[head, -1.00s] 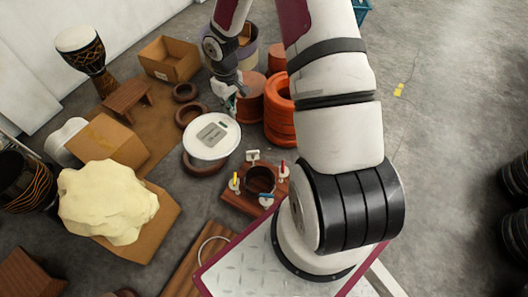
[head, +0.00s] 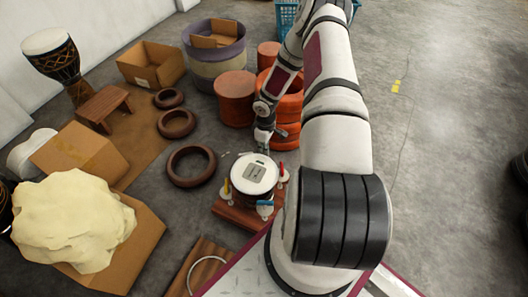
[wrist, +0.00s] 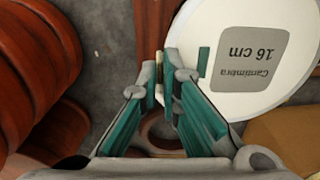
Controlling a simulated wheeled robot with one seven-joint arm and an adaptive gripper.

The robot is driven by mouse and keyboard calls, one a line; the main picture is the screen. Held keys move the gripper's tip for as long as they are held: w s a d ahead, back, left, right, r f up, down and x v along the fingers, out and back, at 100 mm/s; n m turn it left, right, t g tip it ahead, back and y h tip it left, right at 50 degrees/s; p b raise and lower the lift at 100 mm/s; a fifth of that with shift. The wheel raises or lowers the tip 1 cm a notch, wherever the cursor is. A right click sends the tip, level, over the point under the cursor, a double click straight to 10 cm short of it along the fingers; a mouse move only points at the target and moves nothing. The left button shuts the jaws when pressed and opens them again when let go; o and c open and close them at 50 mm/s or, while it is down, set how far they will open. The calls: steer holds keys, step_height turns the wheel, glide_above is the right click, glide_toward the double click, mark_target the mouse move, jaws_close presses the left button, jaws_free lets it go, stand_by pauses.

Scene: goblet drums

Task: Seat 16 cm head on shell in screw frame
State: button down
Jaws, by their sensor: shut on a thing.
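The white round 16 cm head (head: 255,175), with a grey label, is over the wooden screw frame (head: 229,212). In the wrist view the head (wrist: 255,95) fills the right side, its label reading "Cantimbra 16 cm" upside down. My gripper (head: 264,148) is at the head's far edge and shut on it; in the wrist view its teal-padded fingers (wrist: 166,88) pinch the rim. The head hides most of the shell, and I cannot tell whether they touch. Yellow, red and blue clamp handles (head: 264,206) stand around the head.
Several brown rings (head: 191,184) lie left of the frame. Orange rings (head: 290,128) and a reddish-brown drum (head: 236,105) stand behind. A cream lump (head: 65,225) sits on a cardboard box at left. Grey floor is open at right (head: 440,150).

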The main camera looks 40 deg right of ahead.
steer(key=shift+f+b, duration=3.4)
steer(key=shift+f, duration=1.3)
steer(key=shift+f+b, duration=0.2)
steer(key=shift+b, duration=0.15)
steer(key=c, duration=1.7)
jaws_free()
step_height(320, 180, up, 12)
steer(key=shift+d, duration=0.1)
